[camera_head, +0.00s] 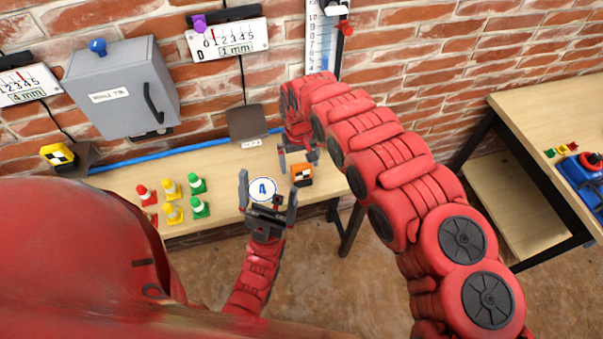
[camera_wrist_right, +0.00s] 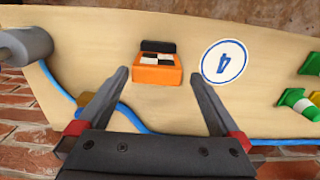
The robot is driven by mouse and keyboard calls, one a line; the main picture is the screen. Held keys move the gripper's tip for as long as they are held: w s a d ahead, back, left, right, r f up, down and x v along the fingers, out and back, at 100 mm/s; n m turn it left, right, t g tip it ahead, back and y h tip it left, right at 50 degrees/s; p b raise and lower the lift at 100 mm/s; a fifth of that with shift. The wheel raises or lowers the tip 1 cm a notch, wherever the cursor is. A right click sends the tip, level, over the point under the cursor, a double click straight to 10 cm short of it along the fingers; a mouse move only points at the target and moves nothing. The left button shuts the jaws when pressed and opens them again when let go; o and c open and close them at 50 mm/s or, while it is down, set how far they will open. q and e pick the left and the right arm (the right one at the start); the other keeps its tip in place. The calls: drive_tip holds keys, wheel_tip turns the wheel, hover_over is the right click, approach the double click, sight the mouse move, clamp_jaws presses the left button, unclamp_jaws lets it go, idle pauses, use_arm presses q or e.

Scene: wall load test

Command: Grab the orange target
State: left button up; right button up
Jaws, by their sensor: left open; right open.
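The orange target (camera_head: 302,173) is a small orange block with a black-and-white checkered face, on the wooden table (camera_head: 222,165) near its front edge. My right gripper (camera_head: 299,158) is open just behind and above it, its jaws partly hidden by the arm. In the right wrist view the orange target (camera_wrist_right: 155,76) lies between and a little beyond the open fingertips (camera_wrist_right: 160,78), with nothing held. A black piece is at its far side. My left gripper (camera_head: 268,190) is open and empty, over the front edge beside the target, its fingers on either side of the round "4" marker (camera_head: 262,190).
Several red, yellow and green cones (camera_head: 172,195) stand left on the table. A grey box (camera_head: 122,88) with a handle and ruler plates (camera_head: 228,40) are on the brick wall. A blue tube (camera_head: 165,154) runs along the table's back. Another table (camera_head: 550,95) stands right.

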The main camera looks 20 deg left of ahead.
sight(301, 172)
drive_tip(key=f, duration=0.1)
drive_tip(key=f+p, duration=0.1)
drive_tip(key=f, duration=0.1)
drive_tip(key=shift+s+d+f, duration=0.15)
drive_tip(key=shift+d+f, duration=0.05)
drive_tip(key=shift+f, duration=0.1)
drive_tip(key=shift+d+f, duration=0.1)
drive_tip(key=shift+f, duration=0.4)
drive_tip(key=c, duration=1.5)
drive_tip(key=shift+r, duration=0.2)
